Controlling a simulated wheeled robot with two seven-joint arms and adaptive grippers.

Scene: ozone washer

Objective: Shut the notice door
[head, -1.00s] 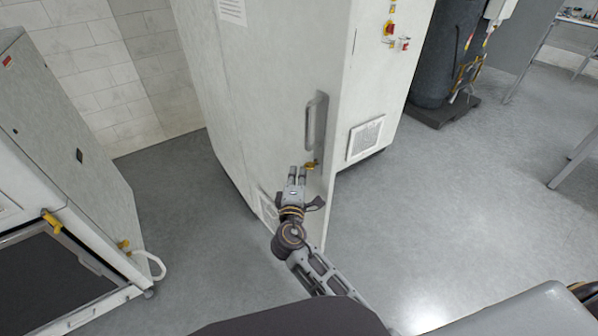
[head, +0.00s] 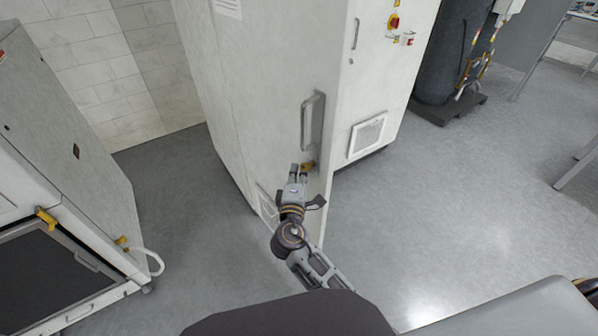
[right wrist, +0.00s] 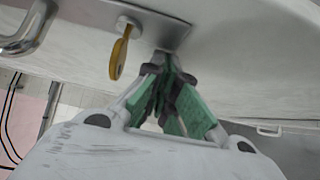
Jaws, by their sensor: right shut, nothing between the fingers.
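The notice door (head: 265,110) is the tall white cabinet door with a printed notice (head: 228,8) near its top. It stands somewhat open, its free lower edge reaching out past the cabinet's side. A grey bar handle (head: 307,125) and a yellow key (head: 310,166) in a lock sit near that edge. My right gripper (head: 298,169) is shut and empty, just below the handle and left of the key. In the right wrist view its green-padded fingers (right wrist: 168,75) are together, close to the door face beside the key (right wrist: 121,55); contact is unclear. My left gripper is out of view.
The cabinet's side (head: 385,85) has a vent grille and a red-yellow switch (head: 394,21). A grey machine (head: 75,160) with a white curved handle stands left. A dark tank (head: 447,60) is behind right. Open grey floor (head: 450,220) lies right.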

